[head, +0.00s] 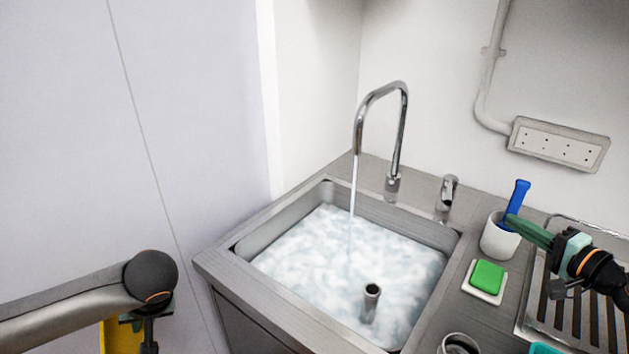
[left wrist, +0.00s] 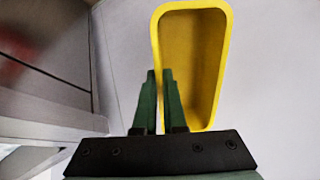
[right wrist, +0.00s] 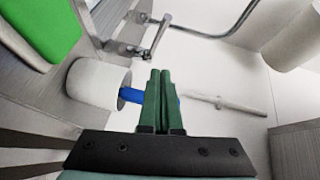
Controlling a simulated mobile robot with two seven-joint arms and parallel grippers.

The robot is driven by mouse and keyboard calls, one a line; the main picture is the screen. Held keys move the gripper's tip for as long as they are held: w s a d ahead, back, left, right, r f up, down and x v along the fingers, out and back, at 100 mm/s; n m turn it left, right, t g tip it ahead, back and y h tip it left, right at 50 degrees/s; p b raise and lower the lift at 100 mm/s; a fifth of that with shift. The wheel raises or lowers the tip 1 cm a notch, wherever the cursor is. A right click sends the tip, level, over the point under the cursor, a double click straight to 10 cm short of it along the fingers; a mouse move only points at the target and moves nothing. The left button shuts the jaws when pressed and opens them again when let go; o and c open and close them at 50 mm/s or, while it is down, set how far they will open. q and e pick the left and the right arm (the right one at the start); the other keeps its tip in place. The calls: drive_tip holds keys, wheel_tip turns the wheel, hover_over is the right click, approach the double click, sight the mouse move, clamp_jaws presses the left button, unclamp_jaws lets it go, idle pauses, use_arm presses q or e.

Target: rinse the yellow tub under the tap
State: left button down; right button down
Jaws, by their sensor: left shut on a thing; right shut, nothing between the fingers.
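The yellow tub (head: 115,337) shows in part at the lower left of the head view, away from the sink. My left gripper (left wrist: 160,75) is shut on its near wall; the left wrist view shows the tub's open mouth and yellow rim (left wrist: 228,50). The tub looks empty. The curved tap (head: 401,120) is running, and a thin water stream (head: 353,195) falls into the sink (head: 240,262). My right gripper (head: 512,221) is shut and empty, close by a blue-handled brush (head: 518,197) in a white cup (head: 499,240); whether they touch I cannot tell.
Foamy water fills the basin, and an upright pipe (head: 371,303) stands in it. A mixer lever (head: 448,192) is right of the tap. A green sponge (head: 488,275) lies on a white dish. A draining rack (head: 530,300) is at right. A pale wall panel (head: 200,130) is at left.

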use_arm(q)
drive_tip(key=shift+r+p, duration=0.5)
drive_tip(key=shift+r, duration=0.05)
use_arm(e)
approach(449, 190)
drive_tip(key=w+d, duration=0.1)
use_arm(q)
drive_tip(key=shift+r+p, duration=0.6)
drive_tip(key=shift+p, duration=0.05)
drive_tip(key=shift+r, duration=0.15)
use_arm(e)
drive_tip(key=a, duration=0.1)
drive_tip(key=w+a, duration=0.1)
drive_tip(key=a, duration=0.1)
drive_tip(key=shift+w+f, duration=0.4)
drive_tip(key=shift+a, duration=0.1)
